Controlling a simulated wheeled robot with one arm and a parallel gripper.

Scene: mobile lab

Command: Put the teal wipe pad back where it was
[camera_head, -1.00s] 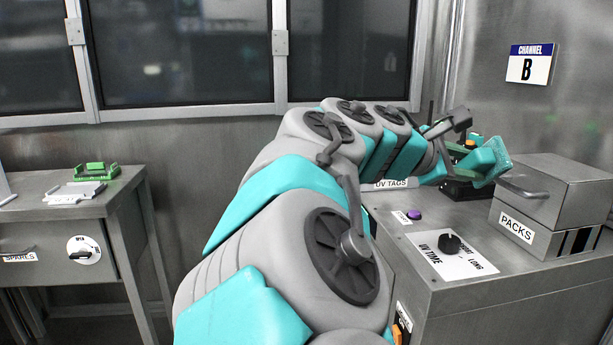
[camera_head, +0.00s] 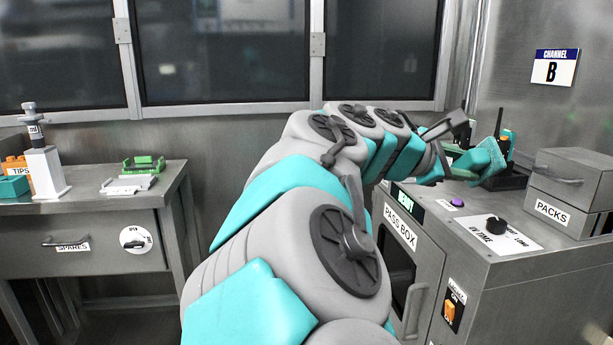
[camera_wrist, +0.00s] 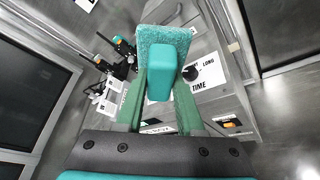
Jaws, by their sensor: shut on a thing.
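The teal wipe pad (camera_wrist: 162,72) is in my gripper (camera_wrist: 160,88), its block handle between the two green fingers in the wrist view. The pad's rough face points away from the wrist. In the head view the pad (camera_head: 491,154) shows at the right, at the end of my arm and apart from the wall. It is held in the air near the pass box top, and my gripper is shut on it.
The pass box (camera_head: 400,240) stands at the right with a knob (camera_head: 496,225) and a purple button (camera_head: 457,202) on top. A PACKS drawer unit (camera_head: 570,180) stands at its right end. A bench (camera_head: 100,225) at the left holds a green and white rack (camera_head: 135,178), a white stand (camera_head: 46,172) and an orange TIPS box (camera_head: 14,167).

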